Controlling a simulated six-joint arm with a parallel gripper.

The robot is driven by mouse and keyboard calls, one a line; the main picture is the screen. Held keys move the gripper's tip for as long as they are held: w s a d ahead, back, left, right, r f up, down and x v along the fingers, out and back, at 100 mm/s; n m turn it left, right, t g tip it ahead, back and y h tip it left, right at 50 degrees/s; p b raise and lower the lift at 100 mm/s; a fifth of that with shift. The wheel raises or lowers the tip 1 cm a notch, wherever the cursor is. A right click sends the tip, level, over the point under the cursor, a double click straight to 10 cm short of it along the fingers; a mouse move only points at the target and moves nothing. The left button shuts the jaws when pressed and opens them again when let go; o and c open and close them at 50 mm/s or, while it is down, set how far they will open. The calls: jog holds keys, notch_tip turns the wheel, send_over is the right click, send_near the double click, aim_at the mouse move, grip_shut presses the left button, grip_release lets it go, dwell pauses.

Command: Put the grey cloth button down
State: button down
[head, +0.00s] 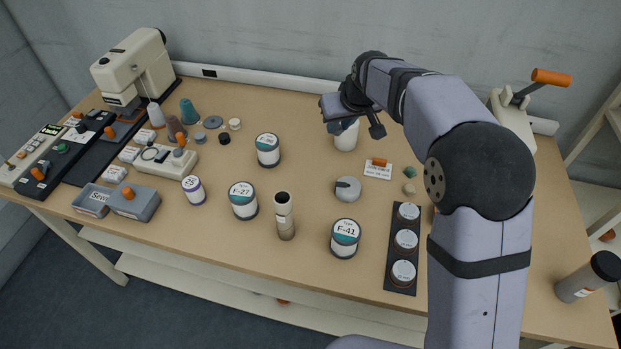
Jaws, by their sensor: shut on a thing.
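My gripper (350,122) is at the back of the table, right of centre, over or just in front of a white cylindrical container (346,139). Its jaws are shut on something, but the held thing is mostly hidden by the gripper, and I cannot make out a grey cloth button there. A dark blue-grey patch shows under the jaws; I cannot tell whether it is the held thing or part of the container. Whether the gripper touches the container is unclear. A flat grey disc (213,122) lies at the back left, apart from the gripper.
Labelled tins (243,201) stand across the middle, with a beige cylinder (285,217) among them. A round grey container (348,190), a small sign (378,170) and a black strip (390,275) with lidded pots lie at the right. Bare tabletop (305,150) shows left of the gripper.

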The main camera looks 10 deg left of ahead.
jog(key=s+a+f+n+g+y, duration=0.2)
jog(key=s+a+f+n+g, duration=0.1)
jog(key=s+n, duration=0.4)
jog(key=shift+a+f+n+g+y, duration=0.15)
jog(key=shift+a+n+g+y, duration=0.35)
jog(key=shift+n, duration=0.8)
jog(key=shift+s+f+p, duration=0.1)
jog(key=shift+f+p, duration=0.6)
jog(key=shift+f, duration=4.35)
jog(key=shift+f, duration=0.15)
jog(key=c, duration=1.5)
grip_release()
jog(key=shift+c, duration=0.2)
jog(key=shift+r, duration=0.2)
